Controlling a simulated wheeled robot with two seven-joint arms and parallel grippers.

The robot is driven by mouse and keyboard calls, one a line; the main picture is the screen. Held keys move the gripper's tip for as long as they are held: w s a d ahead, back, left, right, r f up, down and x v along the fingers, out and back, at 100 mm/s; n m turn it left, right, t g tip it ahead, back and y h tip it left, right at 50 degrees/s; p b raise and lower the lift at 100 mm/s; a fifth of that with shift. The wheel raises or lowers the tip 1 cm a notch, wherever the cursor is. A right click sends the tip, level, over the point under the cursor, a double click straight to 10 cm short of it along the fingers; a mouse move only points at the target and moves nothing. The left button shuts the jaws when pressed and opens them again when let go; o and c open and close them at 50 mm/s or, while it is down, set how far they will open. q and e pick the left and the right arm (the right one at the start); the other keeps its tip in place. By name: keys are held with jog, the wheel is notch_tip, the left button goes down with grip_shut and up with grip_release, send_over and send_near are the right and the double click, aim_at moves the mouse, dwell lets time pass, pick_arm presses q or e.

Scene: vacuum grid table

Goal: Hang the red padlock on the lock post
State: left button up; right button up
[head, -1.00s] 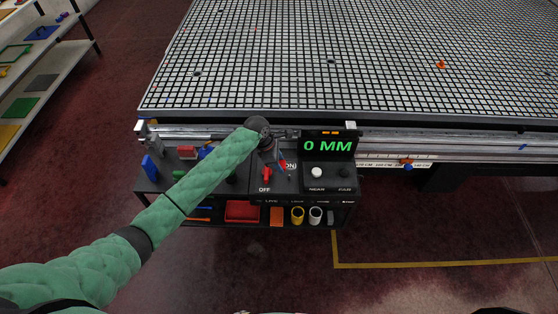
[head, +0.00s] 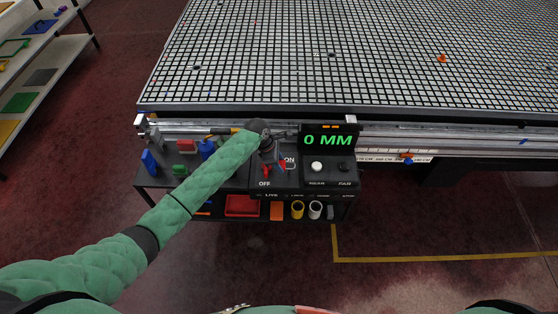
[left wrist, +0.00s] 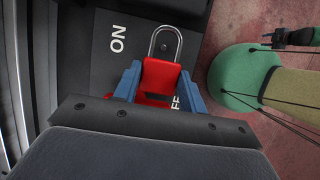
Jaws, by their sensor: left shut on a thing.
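The red padlock (left wrist: 160,74) is between the two blue fingers of my left gripper (left wrist: 160,80), which is shut on its body in the left wrist view. Its grey U-shaped shackle (left wrist: 178,40) points away from the gripper, above a dark panel. A small dark round piece shows inside the shackle's loop; I cannot tell whether it is the lock post or whether the shackle is around it. In the head view my left gripper (head: 274,162) is over the switch panel (head: 262,176), between its ON and OFF marks. Red parts there are too small to tell apart. My right gripper is not in view.
The large grid table (head: 330,85) lies behind. Several coloured items, including a blue one (head: 149,161), stand on the cart at left. A red bin (head: 242,205) is on the lower shelf.

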pick_arm(q)
jog(key=shift+f, duration=2.1)
jog(key=o, duration=1.2)
jog(key=shift+o, duration=0.2)
